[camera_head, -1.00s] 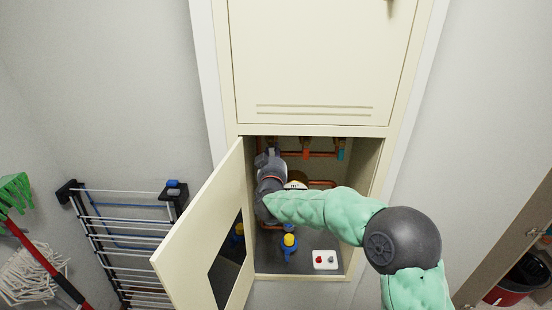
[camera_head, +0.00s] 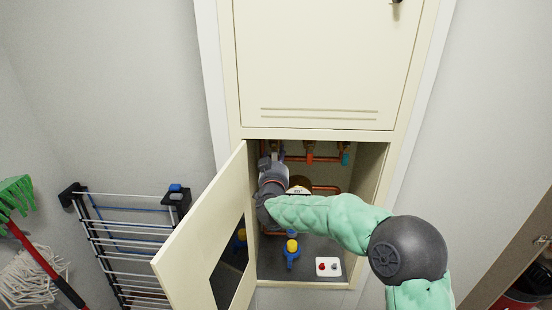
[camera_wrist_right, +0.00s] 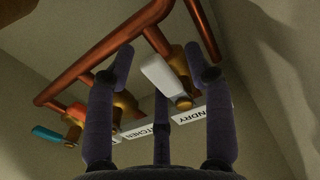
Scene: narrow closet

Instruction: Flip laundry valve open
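The laundry valve shows in the right wrist view as a brass body with a white lever handle (camera_wrist_right: 163,76) on a copper pipe. A white label (camera_wrist_right: 208,117) ending in "NDRY" lies next to it. My right gripper (camera_wrist_right: 162,62) is open, with its dark fingers on either side of the white handle; I cannot tell whether any finger touches it. In the head view my right gripper (camera_head: 270,165) reaches into the upper left of the open cabinet and mostly hides this valve. My left gripper is not in view.
The kitchen label (camera_wrist_right: 146,130) and a teal valve handle (camera_wrist_right: 47,133) are to the left in the wrist view. The cabinet door (camera_head: 202,232) hangs open at left. A blue-and-yellow fitting (camera_head: 292,252) and a white box with a red button (camera_head: 328,267) sit on the cabinet floor.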

